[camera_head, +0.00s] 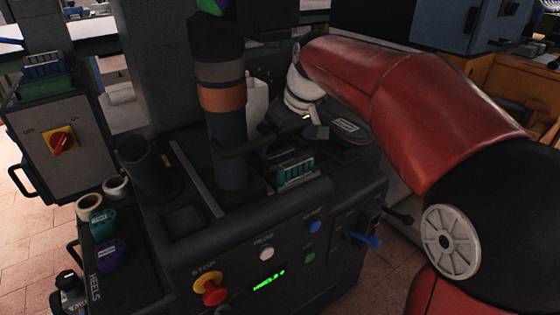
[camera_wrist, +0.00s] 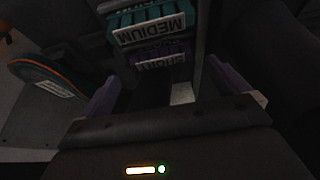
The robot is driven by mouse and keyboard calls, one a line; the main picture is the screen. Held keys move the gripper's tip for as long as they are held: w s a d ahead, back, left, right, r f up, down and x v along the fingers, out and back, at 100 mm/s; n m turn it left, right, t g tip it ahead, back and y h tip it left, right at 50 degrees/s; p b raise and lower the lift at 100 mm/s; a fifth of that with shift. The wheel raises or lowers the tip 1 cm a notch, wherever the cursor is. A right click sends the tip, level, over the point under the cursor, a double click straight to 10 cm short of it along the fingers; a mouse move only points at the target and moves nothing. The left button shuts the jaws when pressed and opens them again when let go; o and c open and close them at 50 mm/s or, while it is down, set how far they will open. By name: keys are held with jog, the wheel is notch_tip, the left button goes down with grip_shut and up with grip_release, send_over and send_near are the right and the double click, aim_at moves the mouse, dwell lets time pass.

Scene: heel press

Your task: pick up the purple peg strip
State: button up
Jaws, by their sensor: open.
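The teal strip (camera_wrist: 150,27) is labelled MEDIUM. My gripper (camera_wrist: 168,82) is open, close to the purple strip. Purplish surfaces show at both sides of it, and I cannot tell contact. In the head view my gripper (camera_head: 287,128) is dark and its fingertips are hard to make out.
A sole-shaped piece with a label (camera_head: 347,127) lies right of my gripper. A thick column with an orange band (camera_head: 222,97) stands left. Tape rolls (camera_head: 90,206) and a dark cup (camera_head: 146,165) are at the left. The front panel has a red stop knob (camera_head: 213,294).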

aim_at(281, 153)
jog(key=shift+x, duration=2.7)
jog(key=c, duration=0.7)
jog(key=shift+r, duration=0.1)
jog(key=shift+r+p, duration=0.35)
jog(key=shift+r, duration=0.1)
jog(key=r+p, duration=0.1)
jog(key=r, duration=0.1)
jog(key=shift+w+d+r+p, duration=0.2)
jog(key=shift+d+r+p, duration=0.1)
jog(key=shift+r+p, duration=0.05)
jog(key=w+d, duration=0.2)
jog(key=d, duration=0.3)
jog(key=w+d, duration=0.3)
jog(key=d, duration=0.2)
jog(key=w+d, duration=0.3)
jog(key=d, duration=0.2)
jog(key=shift+d+f, duration=0.15)
jog(key=shift+d, duration=0.05)
